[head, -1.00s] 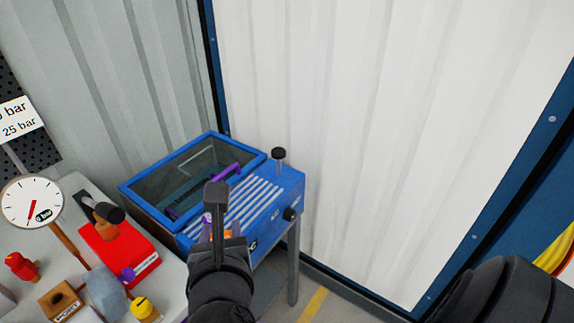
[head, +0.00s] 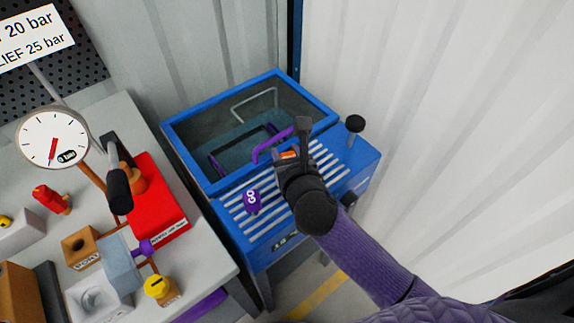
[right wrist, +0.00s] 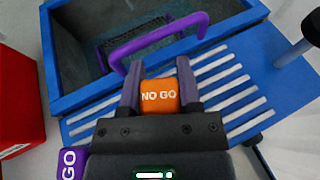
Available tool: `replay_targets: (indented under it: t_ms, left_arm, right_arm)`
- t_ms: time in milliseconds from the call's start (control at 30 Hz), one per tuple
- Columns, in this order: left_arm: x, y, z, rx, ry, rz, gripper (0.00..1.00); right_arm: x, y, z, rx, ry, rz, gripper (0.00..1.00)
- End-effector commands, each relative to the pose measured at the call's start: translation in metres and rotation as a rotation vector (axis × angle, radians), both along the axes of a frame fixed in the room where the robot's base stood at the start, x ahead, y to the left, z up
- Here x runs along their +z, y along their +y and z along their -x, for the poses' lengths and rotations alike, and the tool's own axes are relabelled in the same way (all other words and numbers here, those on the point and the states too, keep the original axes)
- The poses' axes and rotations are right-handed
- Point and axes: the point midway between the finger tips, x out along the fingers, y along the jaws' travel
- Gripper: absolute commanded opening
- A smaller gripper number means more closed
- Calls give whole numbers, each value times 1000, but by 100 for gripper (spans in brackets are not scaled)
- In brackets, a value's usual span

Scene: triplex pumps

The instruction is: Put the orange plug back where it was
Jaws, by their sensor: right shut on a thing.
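The orange plug marked NO GO (right wrist: 159,97) is between the two fingers of my right gripper (right wrist: 160,76). In the head view only a small patch of the orange plug (head: 289,155) shows. My right gripper (head: 291,150) is shut on it over the white-slatted ledge (head: 318,170) of the blue washing tank, close to the purple handle. A purple plug marked GO (head: 252,201) stands on the slats to the left of the gripper; part of it also shows at the lower left of the right wrist view (right wrist: 70,164). My left gripper is not in view.
The blue tank (head: 190,170) has a purple handle (head: 270,146) at its near edge and a black-topped post (head: 355,128) at right. Left of it, a grey bench (head: 205,255) holds a red block (head: 160,205), a gauge (head: 52,138) and a wooden block (head: 82,246).

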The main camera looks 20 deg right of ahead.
Motion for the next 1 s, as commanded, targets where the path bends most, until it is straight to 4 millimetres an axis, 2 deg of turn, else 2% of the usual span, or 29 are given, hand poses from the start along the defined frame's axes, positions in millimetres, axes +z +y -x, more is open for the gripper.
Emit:
replay_targets:
  t_ms: [33,100,433,467,600,933,1000]
  left_arm:
    - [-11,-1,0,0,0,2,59]
    - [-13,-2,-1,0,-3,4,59]
    - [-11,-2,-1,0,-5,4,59]
    - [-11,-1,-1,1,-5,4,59]
    - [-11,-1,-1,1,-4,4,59]
    - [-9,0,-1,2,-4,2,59]
    - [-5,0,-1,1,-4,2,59]
  right_arm:
    - [-16,0,0,-1,3,-3,0]
    - [-21,0,0,1,2,-1,0]
    - [-20,0,0,0,-1,1,0]
    - [-20,0,0,0,-1,1,48]
    - [-19,0,0,0,-1,1,77]
    - [-16,0,0,0,-2,-1,79]
    - [-12,1,9,1,-1,1,79]
